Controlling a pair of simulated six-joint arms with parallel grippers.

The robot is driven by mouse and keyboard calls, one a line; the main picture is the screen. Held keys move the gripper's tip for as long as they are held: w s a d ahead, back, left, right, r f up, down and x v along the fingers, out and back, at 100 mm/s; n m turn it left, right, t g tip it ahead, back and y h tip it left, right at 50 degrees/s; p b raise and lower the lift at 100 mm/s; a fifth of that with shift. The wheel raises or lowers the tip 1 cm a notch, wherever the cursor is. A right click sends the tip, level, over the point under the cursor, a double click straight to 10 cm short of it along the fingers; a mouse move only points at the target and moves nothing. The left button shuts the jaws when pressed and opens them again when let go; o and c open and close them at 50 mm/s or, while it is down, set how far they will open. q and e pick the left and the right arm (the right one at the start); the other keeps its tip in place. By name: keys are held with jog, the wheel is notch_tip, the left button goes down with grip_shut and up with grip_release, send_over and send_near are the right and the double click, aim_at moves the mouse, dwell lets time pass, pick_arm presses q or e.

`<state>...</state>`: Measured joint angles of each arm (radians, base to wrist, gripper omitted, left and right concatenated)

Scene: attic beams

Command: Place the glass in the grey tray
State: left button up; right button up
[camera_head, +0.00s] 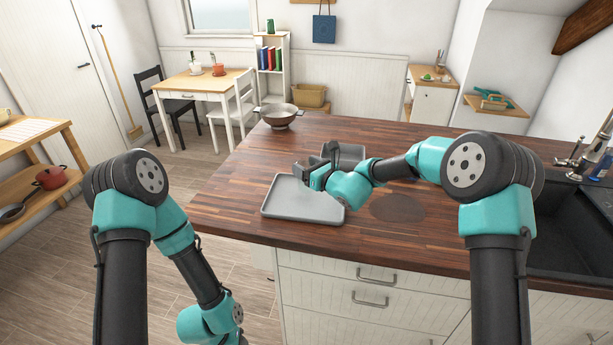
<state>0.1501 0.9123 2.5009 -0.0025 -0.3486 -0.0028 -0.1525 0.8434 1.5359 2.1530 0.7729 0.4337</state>
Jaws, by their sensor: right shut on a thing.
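The grey tray (285,206) lies flat on the wooden counter, left of the middle. My right gripper (306,174) is above the tray's back part, reaching in from the right. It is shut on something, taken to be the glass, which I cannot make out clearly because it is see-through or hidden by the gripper. No other glass shows on the counter. My left arm hangs low beside the counter's left end, and its gripper is out of the picture below.
A grey container (350,152) stands just behind my right gripper. A dark round mat (397,208) lies right of the tray. A metal bowl (280,116) stands at the far left corner. A black sink (568,232) with a tap is at the right. The counter's front middle is clear.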

jog(key=shift+f, duration=1.75)
jog(key=shift+f, duration=0.1)
jog(key=o, duration=1.1)
jog(key=v, duration=1.2)
